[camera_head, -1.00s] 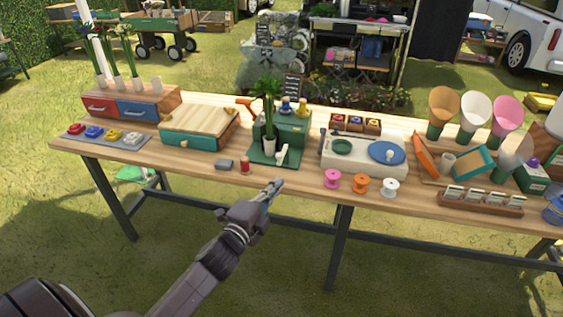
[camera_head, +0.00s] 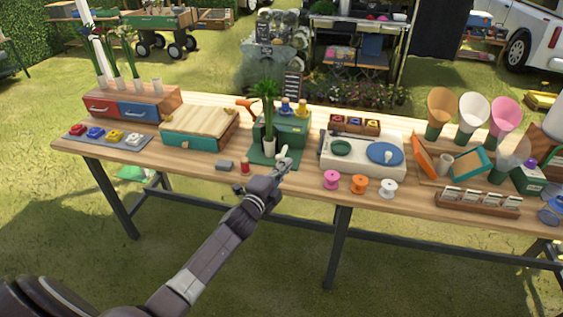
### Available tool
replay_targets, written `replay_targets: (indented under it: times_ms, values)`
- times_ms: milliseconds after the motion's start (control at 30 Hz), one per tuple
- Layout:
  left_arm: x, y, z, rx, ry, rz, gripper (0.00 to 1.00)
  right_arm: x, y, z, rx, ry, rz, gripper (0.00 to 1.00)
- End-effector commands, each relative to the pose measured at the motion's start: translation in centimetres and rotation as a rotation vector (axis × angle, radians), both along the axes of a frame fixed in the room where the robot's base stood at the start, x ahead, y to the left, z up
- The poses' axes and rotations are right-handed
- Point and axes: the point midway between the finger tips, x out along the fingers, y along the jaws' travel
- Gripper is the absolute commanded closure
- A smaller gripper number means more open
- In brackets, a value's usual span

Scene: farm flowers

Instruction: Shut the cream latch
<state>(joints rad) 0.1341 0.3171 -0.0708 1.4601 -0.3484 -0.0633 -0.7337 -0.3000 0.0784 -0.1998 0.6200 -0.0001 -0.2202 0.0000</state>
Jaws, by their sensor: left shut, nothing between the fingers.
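A small cream upright piece (camera_head: 283,154), which looks like the cream latch, stands on a green base (camera_head: 262,158) near the middle of the table's front. My left gripper (camera_head: 287,165) is shut and empty. Its tips are at the lower part of the cream piece and partly cover it; I cannot tell whether they touch. My right gripper is not in view.
A red spool (camera_head: 244,167) and a small grey block (camera_head: 225,165) lie left of my gripper. Pink (camera_head: 331,179), orange (camera_head: 359,184) and white (camera_head: 388,188) spools stand to the right. A white board with a blue disc (camera_head: 385,153) is behind them.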

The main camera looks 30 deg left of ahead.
Motion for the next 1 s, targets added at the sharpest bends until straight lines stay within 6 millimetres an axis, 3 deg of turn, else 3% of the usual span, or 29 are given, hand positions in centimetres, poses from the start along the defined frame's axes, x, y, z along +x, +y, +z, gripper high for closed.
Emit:
replay_targets:
  times_ms: [200, 667, 1000]
  values:
    - [0.4, 1.4, -0.2, -0.001, -0.001, -0.002, 1.0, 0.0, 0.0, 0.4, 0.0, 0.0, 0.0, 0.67]
    - [0.3, 1.7, -0.2, 0.0, -0.002, -0.004, 1.0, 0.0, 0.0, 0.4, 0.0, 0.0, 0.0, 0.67]
    - [-0.4, 3.1, -0.2, 0.0, -0.002, -0.034, 1.0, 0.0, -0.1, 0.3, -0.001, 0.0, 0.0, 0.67]
